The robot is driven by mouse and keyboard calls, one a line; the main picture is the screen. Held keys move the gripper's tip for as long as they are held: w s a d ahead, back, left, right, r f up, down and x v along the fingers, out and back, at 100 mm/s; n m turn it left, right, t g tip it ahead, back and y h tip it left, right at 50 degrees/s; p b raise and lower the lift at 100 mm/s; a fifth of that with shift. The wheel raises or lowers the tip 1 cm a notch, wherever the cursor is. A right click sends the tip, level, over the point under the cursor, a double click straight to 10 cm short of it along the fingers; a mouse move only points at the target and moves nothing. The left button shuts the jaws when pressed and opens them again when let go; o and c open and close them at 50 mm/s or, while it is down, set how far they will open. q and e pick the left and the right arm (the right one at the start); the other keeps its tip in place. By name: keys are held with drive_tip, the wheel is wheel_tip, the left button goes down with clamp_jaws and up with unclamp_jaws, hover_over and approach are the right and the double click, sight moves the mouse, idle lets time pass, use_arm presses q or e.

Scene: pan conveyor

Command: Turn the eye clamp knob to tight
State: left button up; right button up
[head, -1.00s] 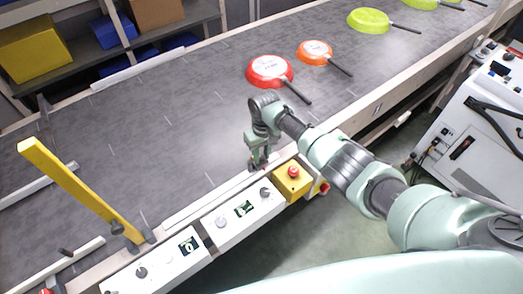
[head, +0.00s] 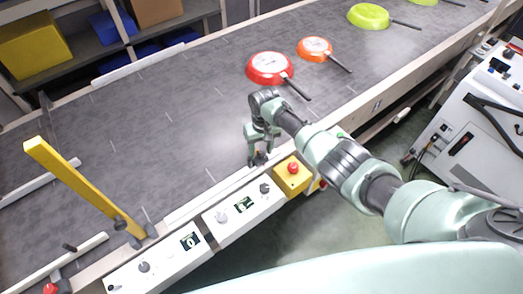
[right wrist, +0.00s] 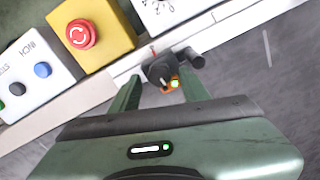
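The eye clamp, a small dark fitting with a black knob (right wrist: 158,70), an orange part and a lit green spot, sits at the conveyor's near rail in the right wrist view. A black cylinder (right wrist: 196,61) sticks out beside it. In the head view the fitting (head: 259,158) is small and partly hidden by my gripper. My right gripper (right wrist: 160,80) is open, with one finger on each side of the knob and gaps visible. In the head view my right gripper (head: 261,150) points down there. Whether the fingers reach knob height is unclear. My left gripper is out of view.
A yellow box with a red emergency button (head: 292,168) and a white control panel (head: 230,222) stand close to the gripper. A yellow post (head: 80,185) rises at the left. Red (head: 270,67) and orange (head: 315,48) pans lie farther up the belt (head: 150,120).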

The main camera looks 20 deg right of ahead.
sight(262, 153)
drive_tip(key=shift+s+f, duration=0.1)
drive_tip(key=shift+s, duration=0.05)
drive_tip(key=shift+d+r+b, duration=0.2)
drive_tip(key=shift+r+b, duration=0.1)
drive_tip(key=shift+r, duration=3.65)
